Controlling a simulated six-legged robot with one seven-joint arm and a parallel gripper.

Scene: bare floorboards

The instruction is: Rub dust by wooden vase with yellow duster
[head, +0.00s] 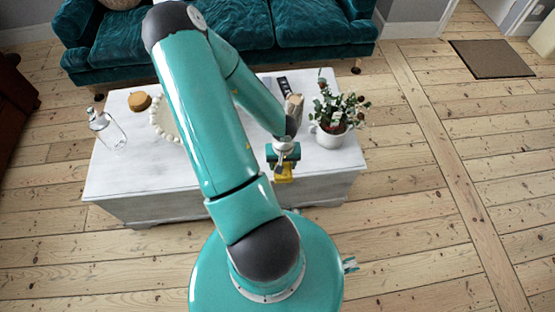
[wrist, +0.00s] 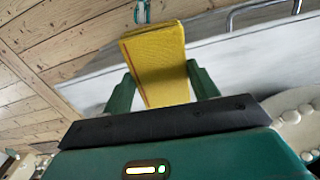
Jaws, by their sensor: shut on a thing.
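My gripper (head: 283,158) is above the front part of the white table, right of its middle. It is shut on the yellow duster (head: 285,173), which hangs below it near the table's front edge. In the wrist view the yellow duster (wrist: 158,62) sits between the two green fingers and sticks out beyond them. I cannot make out any dust in either view.
The white table (head: 112,178) bears a plant in a white pot (head: 329,137) right of my gripper, a glass bottle (head: 107,130), white beads (head: 157,118) and an orange-brown round object (head: 139,101) at left. A teal sofa (head: 325,35) stands behind.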

